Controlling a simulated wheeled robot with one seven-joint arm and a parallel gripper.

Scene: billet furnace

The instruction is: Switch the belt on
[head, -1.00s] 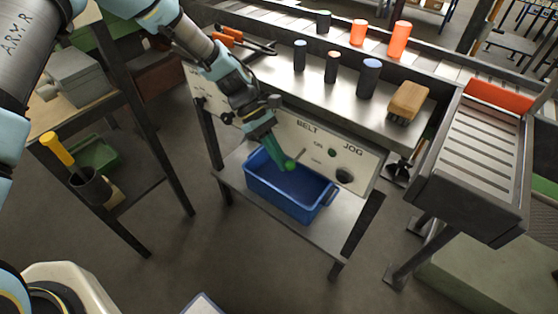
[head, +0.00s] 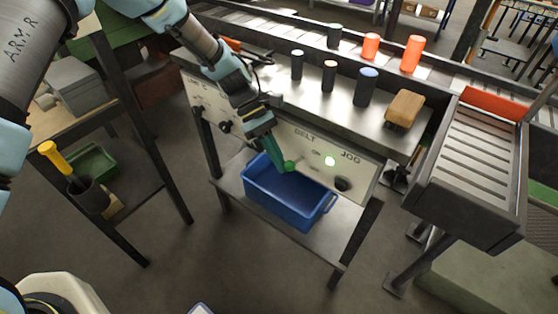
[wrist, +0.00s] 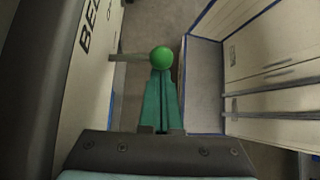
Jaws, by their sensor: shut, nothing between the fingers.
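The belt control panel (head: 312,155) is a pale plate below the steel bench, lettered BELT and JOG. A switch lever with a green ball knob (head: 290,166) sticks out from it under BELT. In the wrist view the knob (wrist: 162,56) is at the fingertips, with its rod running left to the panel. My gripper (head: 281,162) has teal fingers, shut and empty, right at the knob; whether they touch it I cannot tell. The dark jog button (head: 342,184) is lower right. The fingers partly hide the lever.
A blue tote (head: 285,197) stands on the shelf below the panel, close under my gripper. Several cylinders and a wooden-backed brush (head: 405,108) stand on the bench above. A slatted chute (head: 481,150) is at the right.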

